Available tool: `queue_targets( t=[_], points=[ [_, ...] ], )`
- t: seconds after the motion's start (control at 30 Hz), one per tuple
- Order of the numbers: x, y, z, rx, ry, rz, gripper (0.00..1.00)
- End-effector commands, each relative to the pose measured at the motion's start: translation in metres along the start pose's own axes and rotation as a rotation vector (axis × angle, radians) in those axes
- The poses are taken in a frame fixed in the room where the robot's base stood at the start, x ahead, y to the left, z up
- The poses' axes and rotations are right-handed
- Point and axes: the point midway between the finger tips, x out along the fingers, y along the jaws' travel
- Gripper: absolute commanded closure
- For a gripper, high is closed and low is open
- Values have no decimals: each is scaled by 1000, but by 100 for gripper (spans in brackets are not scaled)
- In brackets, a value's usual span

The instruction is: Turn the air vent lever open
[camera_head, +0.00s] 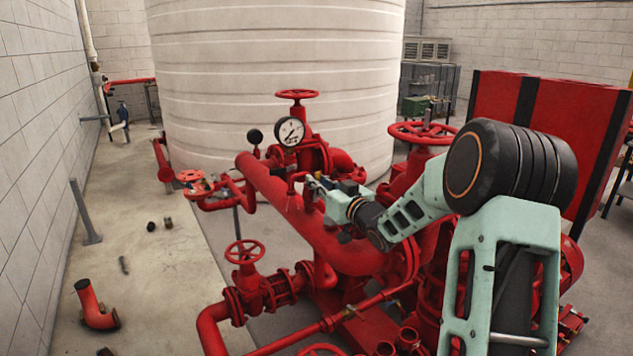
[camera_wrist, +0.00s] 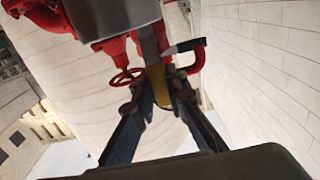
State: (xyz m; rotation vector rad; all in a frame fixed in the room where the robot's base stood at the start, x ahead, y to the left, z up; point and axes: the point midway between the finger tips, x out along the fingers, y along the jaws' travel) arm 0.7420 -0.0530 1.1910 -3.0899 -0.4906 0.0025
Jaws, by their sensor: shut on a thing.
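My gripper (camera_head: 314,188) is over the large red pipe (camera_head: 315,228), at the small red bent vent pipe (camera_head: 293,178). In the wrist view, the two dark fingers of my gripper (camera_wrist: 162,92) close around a narrow yellow piece (camera_wrist: 160,84), which appears to be the air vent lever. A grey metal part stands right above it, and the red bent vent pipe (camera_wrist: 197,60) curves down beside it on the right. The fingertips hide part of the lever, so its exact angle cannot be told. In the head view the lever is too small to make out.
A pressure gauge (camera_head: 290,132) and a red handwheel (camera_head: 297,95) stand just behind my gripper. A larger handwheel (camera_head: 422,133) is to the right, near my arm. A big white tank (camera_head: 270,60) fills the back. Floor at left holds loose fittings and a red elbow (camera_head: 94,306).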

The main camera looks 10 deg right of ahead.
Motion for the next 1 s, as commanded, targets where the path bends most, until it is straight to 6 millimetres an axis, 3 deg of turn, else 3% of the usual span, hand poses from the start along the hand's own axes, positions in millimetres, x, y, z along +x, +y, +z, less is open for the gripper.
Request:
queue_targets(
  t=[0.2,0.23,0.4,0.77,1.0],
  points=[
    [0,0,1,7,-2,2,100],
    [0,0,1,7,-2,2,86],
    [0,0,1,5,-1,2,69],
    [-5,1,0,2,-1,2,69],
    [-45,2,0,2,-2,5,69]
  ],
)
